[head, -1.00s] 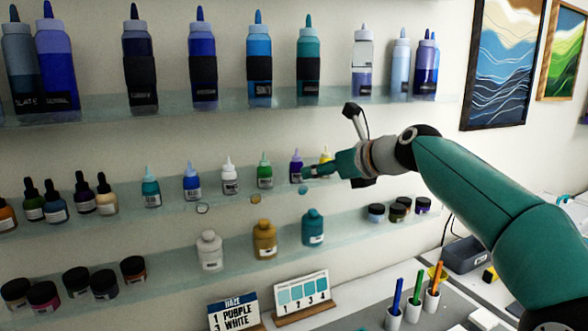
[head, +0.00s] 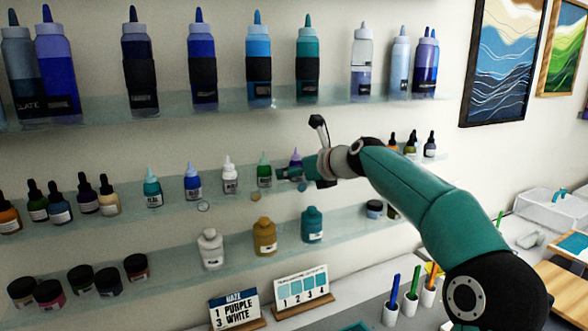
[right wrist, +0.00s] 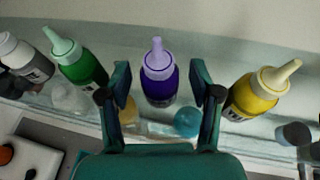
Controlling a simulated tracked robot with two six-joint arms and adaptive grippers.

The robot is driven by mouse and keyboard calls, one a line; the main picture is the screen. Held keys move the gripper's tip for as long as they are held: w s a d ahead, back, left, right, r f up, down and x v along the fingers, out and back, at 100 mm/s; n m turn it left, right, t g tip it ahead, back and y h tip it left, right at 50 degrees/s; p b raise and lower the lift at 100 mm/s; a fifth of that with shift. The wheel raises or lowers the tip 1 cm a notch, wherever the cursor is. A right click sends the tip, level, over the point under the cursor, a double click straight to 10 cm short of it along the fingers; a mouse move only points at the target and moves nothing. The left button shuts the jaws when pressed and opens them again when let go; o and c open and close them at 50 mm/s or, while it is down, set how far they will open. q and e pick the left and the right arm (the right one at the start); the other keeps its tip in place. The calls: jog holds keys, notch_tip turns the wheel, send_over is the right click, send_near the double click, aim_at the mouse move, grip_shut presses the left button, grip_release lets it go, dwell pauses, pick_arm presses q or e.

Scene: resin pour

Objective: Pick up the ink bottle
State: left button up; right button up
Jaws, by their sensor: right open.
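A small purple ink bottle with a lavender nozzle cap (head: 295,155) stands upright on the middle glass shelf; my gripper hides most of it in the head view. It shows clearly in the right wrist view (right wrist: 159,80), centred between my fingers. My right gripper (head: 290,175) is open and empty, and it also shows in the right wrist view (right wrist: 162,88), with one finger either side of the bottle. I see no clear contact. A green bottle (right wrist: 80,62) stands left of it and a yellow bottle (right wrist: 252,93) right of it. My left gripper is not in view.
White (head: 230,176) and blue (head: 192,183) bottles stand further left on that shelf. Larger bottles line the upper shelf (head: 290,101). The lower shelf holds a teal bottle (head: 312,224) and jars. A card (head: 234,307) reads "1 PURPLE, 3 WHITE".

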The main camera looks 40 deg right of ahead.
jog(key=shift+c, duration=0.3)
grip_shut()
jog(key=shift+s+r, duration=0.15)
jog(key=shift+r, duration=0.2)
notch_tip(320, 180, up, 7)
jog(key=shift+f+p, duration=0.1)
jog(key=shift+p, duration=1.1)
jog(key=s+a+b, duration=0.3)
jog(key=s, duration=0.6)
jog(key=s+a+b, duration=0.3)
jog(key=s+b, duration=0.1)
jog(key=s, duration=0.5)
jog(key=shift+s+f, duration=0.3)
jog(key=shift+s, duration=0.1)
